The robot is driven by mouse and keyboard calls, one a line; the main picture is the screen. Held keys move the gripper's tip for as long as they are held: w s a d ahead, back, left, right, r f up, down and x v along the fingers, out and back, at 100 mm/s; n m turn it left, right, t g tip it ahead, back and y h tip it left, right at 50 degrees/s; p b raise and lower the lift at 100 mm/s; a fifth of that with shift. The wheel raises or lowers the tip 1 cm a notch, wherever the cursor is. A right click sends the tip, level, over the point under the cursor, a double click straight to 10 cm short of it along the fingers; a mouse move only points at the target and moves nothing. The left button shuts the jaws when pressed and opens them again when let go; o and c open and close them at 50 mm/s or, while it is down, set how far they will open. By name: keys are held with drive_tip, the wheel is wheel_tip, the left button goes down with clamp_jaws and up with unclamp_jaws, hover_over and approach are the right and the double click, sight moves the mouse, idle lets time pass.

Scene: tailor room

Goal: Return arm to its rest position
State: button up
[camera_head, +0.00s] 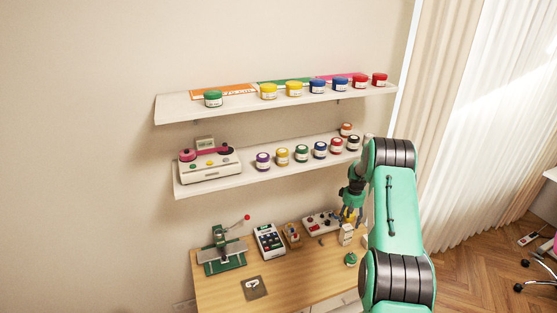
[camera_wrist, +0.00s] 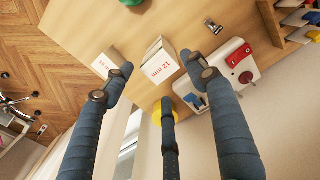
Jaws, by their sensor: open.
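My gripper (camera_head: 350,212) is at the right end of the desk, below the lower shelf, with my green arm reaching down to it. In the wrist view its dark blue fingers (camera_wrist: 157,88) are spread apart with nothing held between them. A white box marked "12 mm" (camera_wrist: 160,62) stands on the desk beyond the fingertips. A second white box (camera_wrist: 108,62) is beside it, partly behind the left finger. A white box also shows just below the gripper in the head view (camera_head: 346,235). A yellow object (camera_wrist: 157,113) is partly hidden behind the middle finger.
The wooden desk (camera_head: 300,285) holds a green press (camera_head: 222,252), a keypad device (camera_head: 269,242), a control box (camera_head: 321,223) and a green-lidded jar (camera_head: 351,258). Two shelves with several jars (camera_head: 213,98) hang above. Curtains (camera_head: 480,120) and open floor (camera_head: 470,275) lie to the right.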

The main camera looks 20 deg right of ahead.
drive_tip(key=shift+a, duration=0.5)
drive_tip(key=s+a+r+t+b, duration=0.2)
drive_tip(key=s+a+r+b, duration=0.4)
drive_tip(key=a+r, duration=0.9)
drive_tip(key=s+a+r+t+b, duration=0.1)
drive_tip(key=s+a+r+b, duration=0.2)
drive_tip(key=s+a+r, duration=0.8)
drive_tip(key=s+a+r+t+b, duration=0.1)
drive_tip(key=s+a+r+b, duration=0.2)
drive_tip(key=s+a+r, duration=0.5)
drive_tip(key=s+a+r+t+b, duration=0.1)
drive_tip(key=s+a+r+b, duration=0.15)
drive_tip(key=s+a, duration=0.75)
drive_tip(key=s+a+f+b, duration=0.1)
drive_tip(key=s, duration=0.5)
drive_tip(key=s+a+f+b, duration=0.1)
drive_tip(key=s, duration=0.5)
drive_tip(key=shift+a+f+t, duration=0.25)
drive_tip(key=shift+f+t, duration=0.05)
drive_tip(key=shift+f, duration=0.05)
